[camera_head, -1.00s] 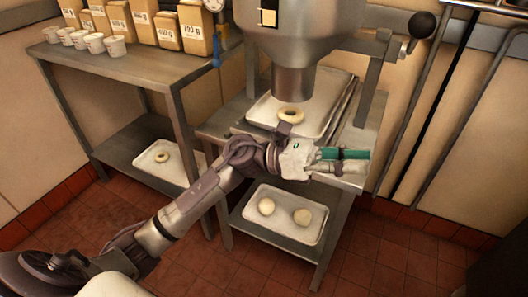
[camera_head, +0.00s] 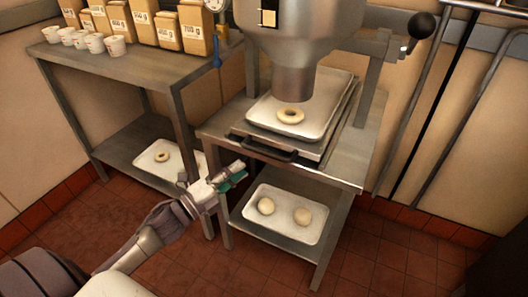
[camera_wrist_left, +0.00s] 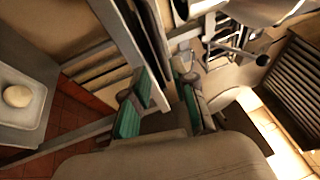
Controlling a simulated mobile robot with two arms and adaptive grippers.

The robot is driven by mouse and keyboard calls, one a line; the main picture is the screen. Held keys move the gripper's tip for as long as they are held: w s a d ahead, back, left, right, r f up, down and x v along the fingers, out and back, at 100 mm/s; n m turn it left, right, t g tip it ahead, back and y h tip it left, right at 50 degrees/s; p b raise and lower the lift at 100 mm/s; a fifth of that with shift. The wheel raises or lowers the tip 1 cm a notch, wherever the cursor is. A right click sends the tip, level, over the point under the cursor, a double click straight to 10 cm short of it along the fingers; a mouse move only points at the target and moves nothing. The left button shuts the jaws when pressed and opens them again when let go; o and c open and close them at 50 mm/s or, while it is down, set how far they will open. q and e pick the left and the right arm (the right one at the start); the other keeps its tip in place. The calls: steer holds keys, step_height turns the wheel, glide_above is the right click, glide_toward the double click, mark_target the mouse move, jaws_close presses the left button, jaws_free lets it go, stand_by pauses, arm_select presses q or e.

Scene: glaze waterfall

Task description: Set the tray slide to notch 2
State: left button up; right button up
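The tray slide (camera_head: 318,151) is a flat metal plate on the steel stand under the hopper, with a dark handle (camera_head: 268,150) along its front. A pale tray (camera_head: 262,113) rests on it and bears one ring of dough (camera_head: 291,115) beneath the hopper's spout. I cannot make out notch marks or which notch the slide is at. My left gripper (camera_head: 231,177) is in front of the stand, below and left of the handle and apart from it. Its teal finger pads are apart with nothing between them, as the left wrist view (camera_wrist_left: 160,112) also shows. My right gripper is not in view.
The hopper (camera_head: 297,45) hangs over the tray, with a black-knobbed lever (camera_head: 421,25) at right. A lower-shelf tray (camera_head: 285,225) holds two dough balls. A side table (camera_head: 115,70) at left bears cups and paper bags. The floor in front is clear.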

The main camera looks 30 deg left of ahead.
mark_target(264, 153)
arm_select(q)
steer(key=x, duration=0.9)
steer(key=shift+w, duration=0.1)
jaws_close()
